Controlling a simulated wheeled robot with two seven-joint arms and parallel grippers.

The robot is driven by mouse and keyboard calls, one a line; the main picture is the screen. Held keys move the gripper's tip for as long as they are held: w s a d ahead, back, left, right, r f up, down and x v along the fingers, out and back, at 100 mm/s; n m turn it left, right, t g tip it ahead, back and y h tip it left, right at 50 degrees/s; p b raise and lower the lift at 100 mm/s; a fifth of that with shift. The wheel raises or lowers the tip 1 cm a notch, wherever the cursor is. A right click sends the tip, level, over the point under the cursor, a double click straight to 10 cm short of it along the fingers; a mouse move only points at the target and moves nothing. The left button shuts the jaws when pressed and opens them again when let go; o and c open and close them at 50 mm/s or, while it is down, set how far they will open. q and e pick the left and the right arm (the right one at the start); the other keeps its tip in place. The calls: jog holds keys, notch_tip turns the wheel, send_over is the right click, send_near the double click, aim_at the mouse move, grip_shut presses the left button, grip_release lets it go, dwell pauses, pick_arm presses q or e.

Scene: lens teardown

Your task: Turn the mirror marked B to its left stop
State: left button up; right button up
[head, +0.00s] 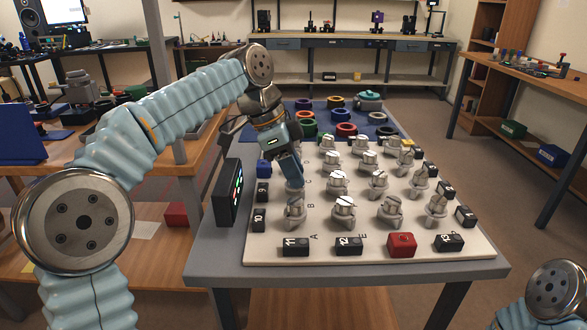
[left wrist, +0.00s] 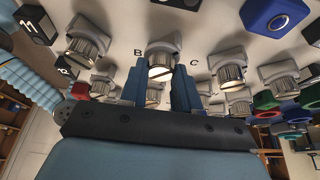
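The mirror marked B (left wrist: 160,62) is a grey mount with a ribbed silver knob and a slot across its face. The letter B shows beside it in the left wrist view. In the head view the mirror B (head: 295,187) stands in the left column of the white board, partly hidden by my left gripper (head: 294,180). In the left wrist view the two blue fingers of my left gripper (left wrist: 159,75) flank the knob, one on each side. Whether they press on it or leave a slight gap is unclear. My right gripper is out of view.
The white board (head: 370,250) carries several similar mirrors in rows, with numbered black blocks and a red block (head: 401,244) along its edges. A black display panel (head: 229,192) stands at its left. Coloured rings lie on a blue mat (head: 375,116) behind.

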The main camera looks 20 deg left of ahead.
pick_arm(q)
jog(key=c, duration=0.4)
jog(key=shift+o, duration=0.2)
jog(key=shift+n, duration=0.4)
jog(key=n+t, duration=0.1)
jog(key=n, duration=0.1)
jog(key=shift+d+n, duration=0.1)
jog(key=shift+n, duration=0.3)
jog(key=n, duration=0.2)
jog(key=n+t+y+p, duration=0.1)
jog(key=n, duration=0.1)
jog(key=shift+s+r+n+t+y, duration=0.1)
jog(key=shift+n+t+y, duration=0.2)
jog(key=n+y, duration=0.1)
jog(key=n, duration=0.1)
jog(key=n+y+p, duration=0.1)
jog(key=n, duration=0.2)
jog(key=shift+d+t, duration=0.1)
jog(key=shift+t, duration=0.3)
jog(key=shift+n+y+p, duration=0.4)
jog(key=shift+n+y, duration=0.5)
jog(key=shift+n, duration=1.5)
